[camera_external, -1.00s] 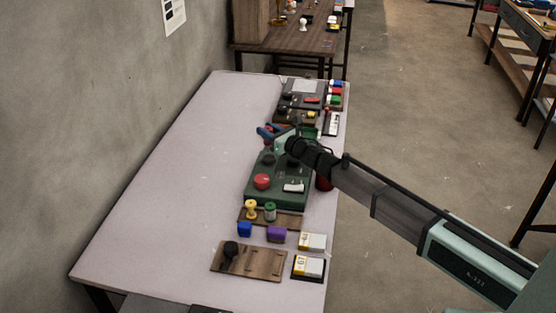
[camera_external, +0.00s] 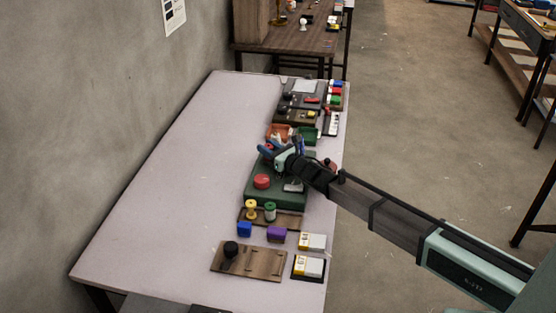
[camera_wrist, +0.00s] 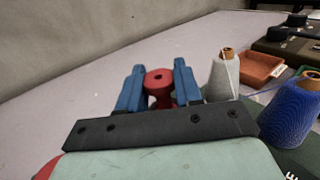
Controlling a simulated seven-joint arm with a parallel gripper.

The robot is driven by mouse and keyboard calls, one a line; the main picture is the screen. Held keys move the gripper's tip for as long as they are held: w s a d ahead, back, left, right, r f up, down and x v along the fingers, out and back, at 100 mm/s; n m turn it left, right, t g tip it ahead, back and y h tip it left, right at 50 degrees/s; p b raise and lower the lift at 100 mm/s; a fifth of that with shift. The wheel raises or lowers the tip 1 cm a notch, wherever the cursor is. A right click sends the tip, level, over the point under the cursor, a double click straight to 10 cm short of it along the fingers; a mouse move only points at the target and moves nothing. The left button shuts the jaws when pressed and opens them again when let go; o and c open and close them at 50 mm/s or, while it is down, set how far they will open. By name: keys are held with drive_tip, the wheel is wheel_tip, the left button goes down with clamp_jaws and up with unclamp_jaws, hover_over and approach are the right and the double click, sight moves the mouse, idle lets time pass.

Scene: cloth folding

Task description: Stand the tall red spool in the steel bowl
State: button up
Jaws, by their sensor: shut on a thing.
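A red spool (camera_wrist: 158,77) stands between the blue fingers of my gripper (camera_wrist: 158,82) in the wrist view. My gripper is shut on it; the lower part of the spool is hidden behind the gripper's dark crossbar. In the external view my gripper (camera_external: 268,153) is over the far left part of the green board (camera_external: 262,200), and the spool is mostly hidden there. I cannot make out a steel bowl in either view.
A grey spool (camera_wrist: 223,75) and a blue spool (camera_wrist: 290,110) stand close to the right of my gripper. An orange tray (camera_wrist: 262,67) lies beyond them. A red button (camera_external: 262,181) is on the green board. The table's left side (camera_external: 170,190) is clear.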

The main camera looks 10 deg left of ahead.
drive_tip(key=shift+f, duration=0.1)
drive_tip(key=o, duration=1)
drive_tip(key=shift+v, duration=3.75)
